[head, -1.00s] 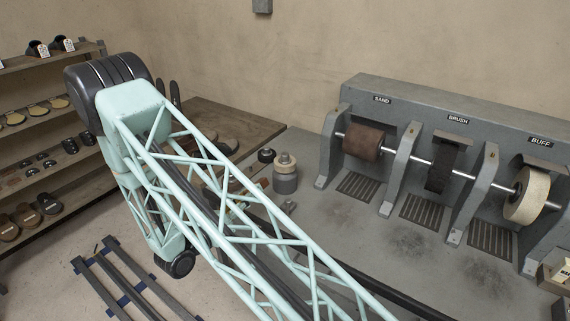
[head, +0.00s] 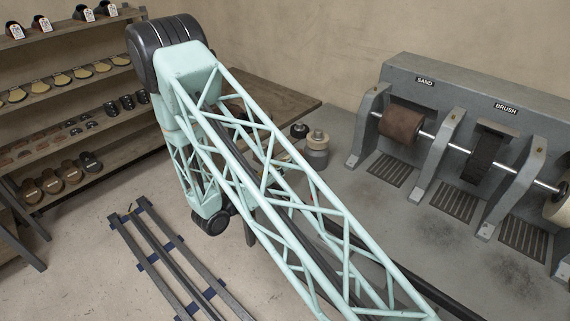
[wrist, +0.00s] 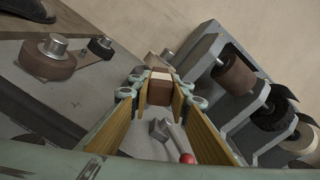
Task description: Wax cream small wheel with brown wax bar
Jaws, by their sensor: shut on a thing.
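My gripper (wrist: 160,91) shows in the wrist view, its two yellow-brown lined fingers closed on a brown wax bar (wrist: 159,95) with a pale band. The bar sits between the fingertips, clear of the machine's wheels. The cream wheel (head: 560,206) is cut off by the right edge of the head view, on the shaft beyond the black brush. It also shows at the right of the wrist view (wrist: 301,139), apart from the bar.
The grey machine (head: 440,85) has a brown sanding drum (head: 402,123), a black brush (head: 484,156) and upright brackets. A lever with a red ball (wrist: 187,158) lies below the fingers. Shelves (head: 60,85) stand left.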

